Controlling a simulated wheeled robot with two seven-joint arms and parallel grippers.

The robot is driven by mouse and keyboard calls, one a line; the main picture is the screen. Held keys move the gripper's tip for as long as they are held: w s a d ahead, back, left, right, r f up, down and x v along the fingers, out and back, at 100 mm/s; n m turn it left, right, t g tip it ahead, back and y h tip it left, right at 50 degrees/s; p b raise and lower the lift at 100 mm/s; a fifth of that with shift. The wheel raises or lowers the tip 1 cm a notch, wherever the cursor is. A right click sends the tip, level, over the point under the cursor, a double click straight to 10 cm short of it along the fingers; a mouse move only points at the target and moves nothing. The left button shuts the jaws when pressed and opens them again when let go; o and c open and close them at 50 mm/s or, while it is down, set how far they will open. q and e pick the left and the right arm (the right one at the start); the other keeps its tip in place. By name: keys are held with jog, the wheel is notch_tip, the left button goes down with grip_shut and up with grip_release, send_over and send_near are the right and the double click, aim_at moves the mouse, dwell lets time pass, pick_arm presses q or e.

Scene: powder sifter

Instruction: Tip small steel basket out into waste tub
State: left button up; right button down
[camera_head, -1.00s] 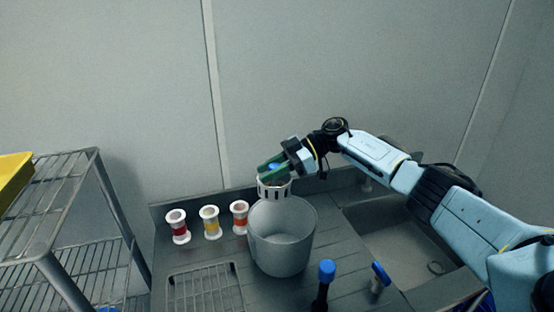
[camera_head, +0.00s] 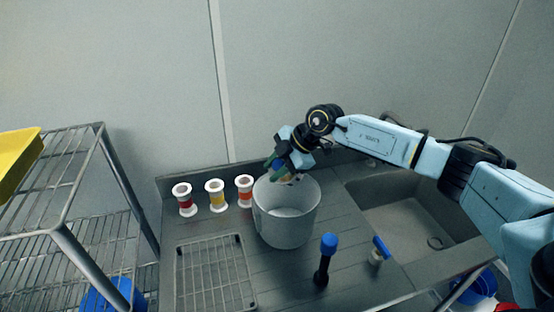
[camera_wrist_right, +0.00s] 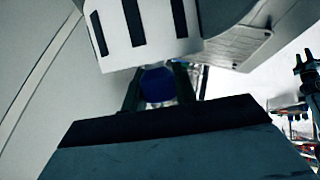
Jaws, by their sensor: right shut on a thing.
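The grey waste tub (camera_head: 287,226) stands upright on the drainboard, its mouth open. My right gripper (camera_head: 278,167) points down at the tub's far rim. In the right wrist view, its fingers (camera_wrist_right: 158,88) are shut on a blue part below the small steel basket. My left gripper is not in view.
Three white spools with coloured bands (camera_head: 215,195) stand left of the tub. A wire rack (camera_head: 215,273) lies at front left. A blue-topped black handle (camera_head: 326,260) and a blue-handled tap (camera_head: 381,250) are in front. A sink (camera_head: 410,222) is at right, a wire shelf (camera_head: 70,225) at left.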

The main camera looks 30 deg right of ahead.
aim_at(289, 179)
jog(key=f+h+b, duration=0.1)
jog(key=h, duration=0.1)
jog(key=f+n+t+h+b, duration=0.1)
jog(key=h, duration=0.1)
jog(key=f+n+t+h+b, duration=0.1)
jog(key=h, duration=0.1)
jog(key=shift+s+a+f+b, duration=0.1)
jog(key=shift+a+f+b, duration=0.05)
jog(key=shift+a+b, duration=0.2)
jog(key=t+h+b, duration=0.1)
jog(key=b, duration=0.2)
jog(key=shift+f+n+h, duration=0.3)
jog(key=shift+f+h, duration=0.1)
jog(key=h+b, duration=0.1)
jog(key=b, duration=0.2)
jog(key=f+n+t+h+b, duration=0.1)
jog(key=b, duration=0.2)
jog(key=shift+d+b, duration=0.35)
jog(key=shift+b, duration=0.05)
jog(key=shift+t+h+b, duration=0.3)
jog(key=shift+h+b, duration=0.2)
jog(key=shift+b, duration=0.2)
jog(key=shift+d, duration=0.1)
